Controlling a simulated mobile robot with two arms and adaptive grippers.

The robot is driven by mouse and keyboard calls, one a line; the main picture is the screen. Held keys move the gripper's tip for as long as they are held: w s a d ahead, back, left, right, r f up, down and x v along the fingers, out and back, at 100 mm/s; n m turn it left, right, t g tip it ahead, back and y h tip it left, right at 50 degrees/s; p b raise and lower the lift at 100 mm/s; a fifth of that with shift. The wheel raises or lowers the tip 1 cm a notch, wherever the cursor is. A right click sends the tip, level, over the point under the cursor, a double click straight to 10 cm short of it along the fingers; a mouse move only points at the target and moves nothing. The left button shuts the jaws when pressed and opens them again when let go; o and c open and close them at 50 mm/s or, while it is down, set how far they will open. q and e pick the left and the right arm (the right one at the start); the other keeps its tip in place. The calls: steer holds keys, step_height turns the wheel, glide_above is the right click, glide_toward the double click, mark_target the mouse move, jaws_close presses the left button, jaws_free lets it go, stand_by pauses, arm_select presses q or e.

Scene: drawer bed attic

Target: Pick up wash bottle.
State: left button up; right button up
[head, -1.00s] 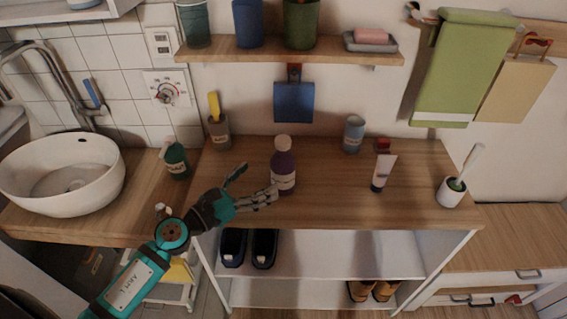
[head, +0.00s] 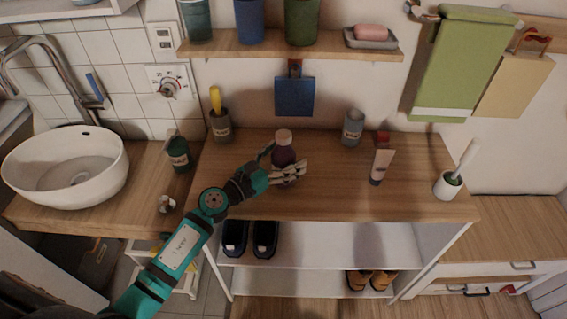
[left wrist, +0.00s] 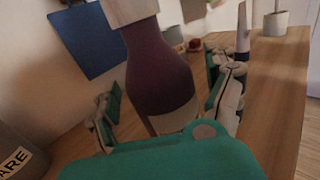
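The wash bottle, purple with a pale cap and a light label (head: 284,156), stands upright on the wooden top of the shelf unit. My left gripper (head: 283,162) reaches in from the left with its fingers on either side of the bottle. In the left wrist view the bottle (left wrist: 158,70) fills the middle between the spread fingers (left wrist: 165,105). Narrow gaps seem to show beside it, so the gripper looks open around it. The bottle's lower part is partly hidden by the fingers and palm. My right gripper is not in view.
A tube (head: 381,163), a grey-blue cup (head: 353,128) and a brush holder (head: 448,185) stand to the right on the wooden top (head: 330,195). A cup with a yellow handle (head: 220,125) and a green bottle (head: 179,152) stand left. A wall shelf (head: 290,48) hangs above.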

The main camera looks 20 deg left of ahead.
arm_select(q)
steer(key=c, duration=1.3)
steer(key=shift+o, duration=0.2)
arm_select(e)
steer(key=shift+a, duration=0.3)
arm_select(q)
steer(key=shift+r, duration=0.15)
